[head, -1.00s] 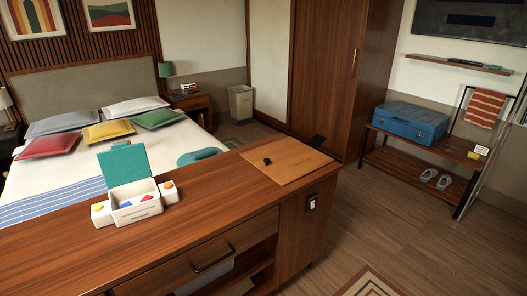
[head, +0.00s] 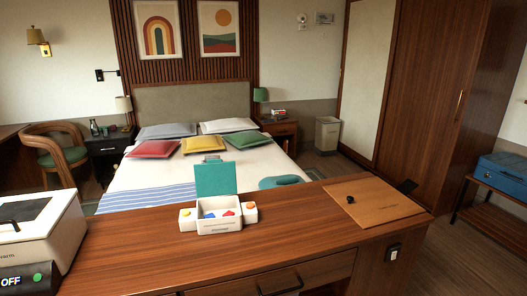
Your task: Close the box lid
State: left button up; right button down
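A white box (head: 219,222) stands on the wooden counter in the head view, a little left of the middle. Its teal lid (head: 215,178) is open and stands up at the back. Small red and blue pieces lie inside the box. A small white block with a yellow top (head: 186,220) is at its left side, and one with an orange top (head: 250,212) is at its right side. Neither of my grippers is in view.
The wooden counter (head: 310,240) is mostly clear around the box. A wooden board (head: 385,205) with a small black knob lies at the right end. A white appliance (head: 38,235) with an "OFF" display stands at the left. A bed (head: 150,175) is behind the counter.

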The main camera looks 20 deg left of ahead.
aim_at(215, 178)
jog(key=k+j+z, duration=0.1)
jog(key=j, duration=0.35)
jog(key=k+j, duration=0.2)
jog(key=j, duration=0.2)
jog(key=k+j+z, duration=0.15)
jog(key=j, duration=0.3)
jog(key=k+j+z, duration=0.1)
jog(key=j, duration=0.3)
jog(key=k+j, duration=0.3)
jog(key=k+j+z, duration=0.15)
jog(key=j, duration=0.35)
